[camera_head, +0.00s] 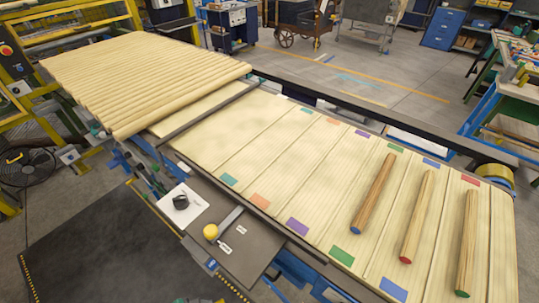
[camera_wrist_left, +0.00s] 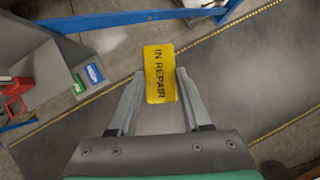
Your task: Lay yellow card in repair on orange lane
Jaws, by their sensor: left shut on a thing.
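The yellow card (camera_wrist_left: 160,72) with the words IN REPAIR is in the left wrist view. My left gripper (camera_wrist_left: 159,82) is shut on it, with the lettering facing the camera. In the head view only small green and yellow bits show at the bottom edge, too little to be sure of. The orange lane is a pale strip on the sloping bed, with an orange patch (camera_head: 260,201) at its near end and another orange patch (camera_head: 334,121) at its far end. No rod lies on it. My right gripper is not in view.
Wooden rods with blue (camera_head: 374,195), red (camera_head: 417,217) and green (camera_head: 466,245) ends lie on lanes to the right. A row of rods (camera_head: 145,80) fills the upper left. A side shelf (camera_head: 240,255) holds a yellow round thing (camera_head: 211,232) and a black object (camera_head: 181,202).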

